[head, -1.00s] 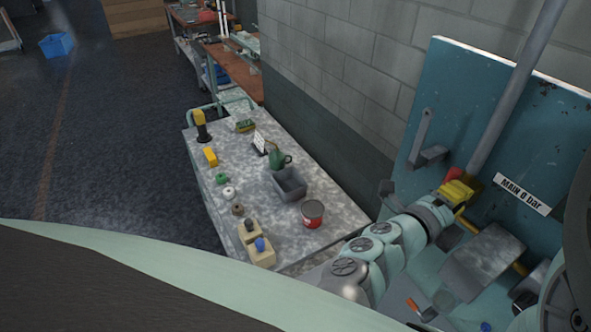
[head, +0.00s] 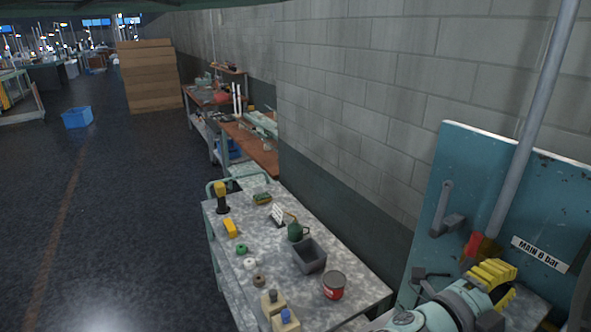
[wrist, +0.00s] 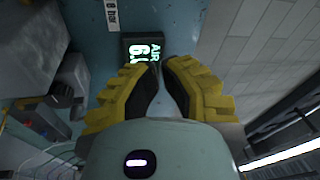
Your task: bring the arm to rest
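My gripper (head: 493,272) has yellow ribbed fingers and is at the lower right of the head view, in front of the blue panel (head: 460,160). In the wrist view its two fingers (wrist: 161,62) point at the panel. A narrow gap shows between their dark pads, and nothing is held there. A small dark display (wrist: 145,48) with green characters, "AIR" and a partly hidden number, lies just beyond the fingertips. Part of my arm shows below the gripper in the head view; the rest is out of frame.
A grey-topped cart (head: 310,285) stands left of the panel. It bears a grey bin (head: 309,256), a red can (head: 333,286), a yellow-and-black tool (head: 221,198) and several small parts. A grey pipe (head: 530,115) rises before the panel.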

